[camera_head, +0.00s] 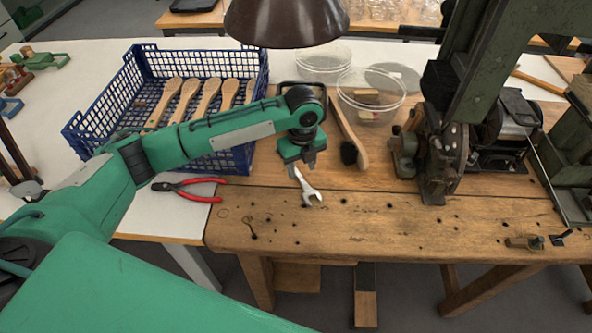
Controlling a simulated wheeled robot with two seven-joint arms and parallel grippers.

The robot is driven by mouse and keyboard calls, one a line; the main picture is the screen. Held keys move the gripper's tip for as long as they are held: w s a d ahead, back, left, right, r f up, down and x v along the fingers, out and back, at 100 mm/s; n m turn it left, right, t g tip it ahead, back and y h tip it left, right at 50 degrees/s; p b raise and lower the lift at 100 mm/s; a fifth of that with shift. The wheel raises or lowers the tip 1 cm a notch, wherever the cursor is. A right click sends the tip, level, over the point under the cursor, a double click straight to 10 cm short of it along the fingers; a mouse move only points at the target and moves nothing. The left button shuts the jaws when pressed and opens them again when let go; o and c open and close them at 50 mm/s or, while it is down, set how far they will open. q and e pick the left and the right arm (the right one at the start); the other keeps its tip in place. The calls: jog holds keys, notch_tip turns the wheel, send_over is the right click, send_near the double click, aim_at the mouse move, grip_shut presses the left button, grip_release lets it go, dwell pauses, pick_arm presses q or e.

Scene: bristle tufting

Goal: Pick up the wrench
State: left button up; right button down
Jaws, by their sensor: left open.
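The silver wrench (308,188) lies on the wooden workbench, its open jaw end toward the front edge. Its far end reaches up under my left gripper (302,168), which points down at it from above. The gripper is open, with its fingers around or just above the wrench's far end; I cannot tell whether they touch it. My green left arm comes in from the left, over the blue crate. My right gripper is not in view.
A blue crate (100,116) with wooden brush handles stands on the white table. Red-handled pliers (190,188) lie left of the bench. A wooden brush (348,135) and clear round containers (372,92) sit behind the wrench. A green machine (478,75) stands right. A brown lamp shade (287,22) hangs above.

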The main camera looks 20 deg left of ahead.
aim_at(302, 179)
pick_arm(q)
jog(key=f, duration=0.3)
jog(key=shift+d+f, duration=0.2)
jog(key=shift+f, duration=0.4)
grip_shut()
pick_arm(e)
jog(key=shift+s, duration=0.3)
pick_arm(q)
jog(key=shift+r, duration=0.1)
